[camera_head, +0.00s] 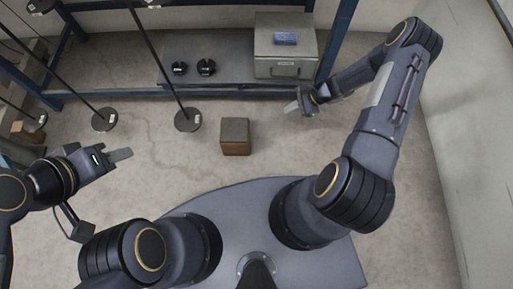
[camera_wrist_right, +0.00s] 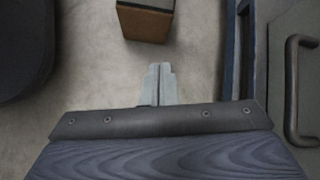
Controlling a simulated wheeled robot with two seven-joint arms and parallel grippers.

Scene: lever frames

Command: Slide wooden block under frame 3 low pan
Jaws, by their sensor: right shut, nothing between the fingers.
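The wooden block (camera_head: 235,137), brown with a dark grey top, stands on the floor in the middle of the head view. It also shows at the top of the right wrist view (camera_wrist_right: 146,22). My right gripper (camera_head: 292,107) is to the right of the block and apart from it. Its fingers are together and empty in the right wrist view (camera_wrist_right: 159,82). My left gripper (camera_head: 125,155) is at the left, apart from the block; its finger gap cannot be made out. Round dark pans (camera_head: 188,120), (camera_head: 104,119) hang on rods left of the block. I cannot tell which is frame 3's low pan.
A blue-posted shelf (camera_head: 225,90) stands behind, with two dark weights (camera_head: 206,67) and a grey metal box (camera_head: 284,64) bearing a blue item (camera_head: 285,38). Another pan (camera_head: 37,122) is at far left. Bare floor (camera_head: 160,160) surrounds the block. A wall is at right.

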